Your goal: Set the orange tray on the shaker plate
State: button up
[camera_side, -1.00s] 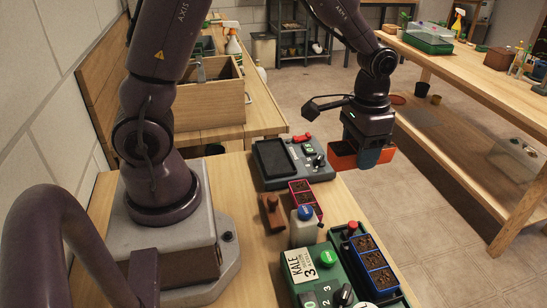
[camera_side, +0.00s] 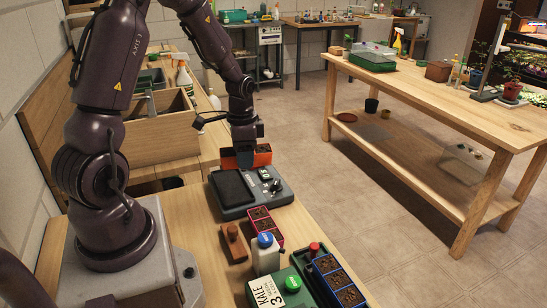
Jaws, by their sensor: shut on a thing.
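The orange tray (camera_side: 263,156) is held in my gripper (camera_side: 245,158), which is shut on it; a blue-grey finger crosses the tray's near side and hides its middle. Dark soil shows at the tray's top. The shaker is a grey unit with a dark, flat plate (camera_side: 232,188) on its left and knobs on its right. The plate is bare. In the picture the tray is just past the shaker's far edge; I cannot tell how high it is or whether it overhangs the shaker.
In front of the shaker are a crimson-framed tray (camera_side: 280,238), a brown wooden block (camera_side: 233,243), a white bottle (camera_side: 265,260) with a blue cap, and a green unit (camera_side: 265,297) beside a blue tray (camera_side: 335,283). A wooden crate (camera_side: 160,140) stands behind. Floor lies to the right.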

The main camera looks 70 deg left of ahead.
aim_at(231, 185)
jog(key=s+a+m, duration=0.1)
jog(key=m, duration=0.3)
jog(key=s+a+f+m, duration=0.1)
jog(key=a+m, duration=0.1)
jog(key=m, duration=0.2)
jog(key=s+a+f+m, duration=0.1)
jog(key=m, duration=0.2)
jog(key=shift+a+f+m, duration=0.15)
jog(key=shift+a+m, duration=0.05)
jog(key=shift+m, duration=0.2)
jog(key=m, duration=0.3)
jog(key=shift+w+a+m, duration=0.1)
jog(key=shift+w+m, duration=0.05)
jog(key=shift+m, duration=0.15)
jog(key=shift+f, duration=2.9)
jog(key=shift+f, duration=0.55)
jog(key=o, duration=0.7)
notch_tip(231, 185, up, 11)
